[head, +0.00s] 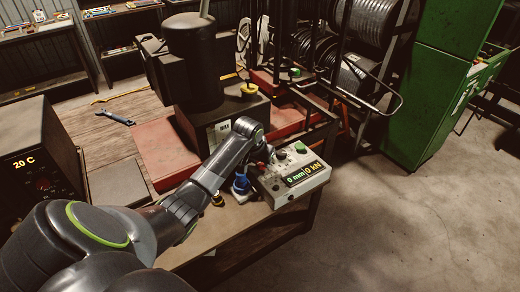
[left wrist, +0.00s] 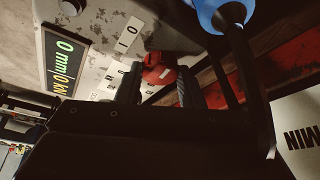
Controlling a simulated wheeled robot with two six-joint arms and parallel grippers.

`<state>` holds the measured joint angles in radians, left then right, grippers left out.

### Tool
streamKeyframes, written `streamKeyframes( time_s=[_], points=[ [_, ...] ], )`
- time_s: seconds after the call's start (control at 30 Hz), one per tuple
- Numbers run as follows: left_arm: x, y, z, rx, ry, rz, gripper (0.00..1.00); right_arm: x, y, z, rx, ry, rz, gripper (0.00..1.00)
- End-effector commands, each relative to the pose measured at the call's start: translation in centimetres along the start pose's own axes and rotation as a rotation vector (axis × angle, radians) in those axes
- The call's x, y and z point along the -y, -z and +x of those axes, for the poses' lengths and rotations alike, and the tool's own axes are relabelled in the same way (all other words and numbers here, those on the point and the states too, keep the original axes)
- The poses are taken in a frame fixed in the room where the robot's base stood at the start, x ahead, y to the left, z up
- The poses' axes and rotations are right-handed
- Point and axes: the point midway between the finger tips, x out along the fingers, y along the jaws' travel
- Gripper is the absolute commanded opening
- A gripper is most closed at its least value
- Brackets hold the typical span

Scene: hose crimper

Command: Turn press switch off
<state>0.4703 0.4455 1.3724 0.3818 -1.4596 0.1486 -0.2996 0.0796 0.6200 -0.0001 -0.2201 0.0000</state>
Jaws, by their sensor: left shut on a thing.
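The light grey press control box (head: 290,192) sits at the right edge of the workbench, with a display reading "0 mm | 0 kN". My left gripper (head: 266,155) is at the box's left rear side. In the left wrist view, a red switch knob (left wrist: 158,72) shows between the two fingers of my left gripper (left wrist: 158,85), which is shut on it. A plate marked "I" and "O" (left wrist: 128,34) is beside it. My right gripper is not in view.
A blue-topped item (head: 240,184) stands just left of the box; its blue part shows close by in the left wrist view (left wrist: 222,12). The dark press (head: 198,70) stands behind. A heater-like box reading "20 C" (head: 38,155) is at left. Floor at right is clear.

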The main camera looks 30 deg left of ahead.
Motion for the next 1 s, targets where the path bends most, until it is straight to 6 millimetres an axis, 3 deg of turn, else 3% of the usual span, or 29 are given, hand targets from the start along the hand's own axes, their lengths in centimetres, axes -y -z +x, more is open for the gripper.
streamKeyframes(
  time_s=[0.03,0.1,0.4,1.0],
  points=[
    [-0.1,0.3,-0.8,0.000,0.015,-0.040,0.11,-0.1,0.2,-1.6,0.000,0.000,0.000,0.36],
    [-0.2,0.4,-0.8,-0.002,0.041,-0.101,0.11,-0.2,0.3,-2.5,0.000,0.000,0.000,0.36],
    [-0.3,0.4,-0.5,-0.003,0.145,-0.349,0.11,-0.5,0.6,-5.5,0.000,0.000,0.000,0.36],
    [-0.3,0.4,-0.1,-0.006,0.254,-0.614,0.11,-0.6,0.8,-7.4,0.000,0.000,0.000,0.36]
  ],
)
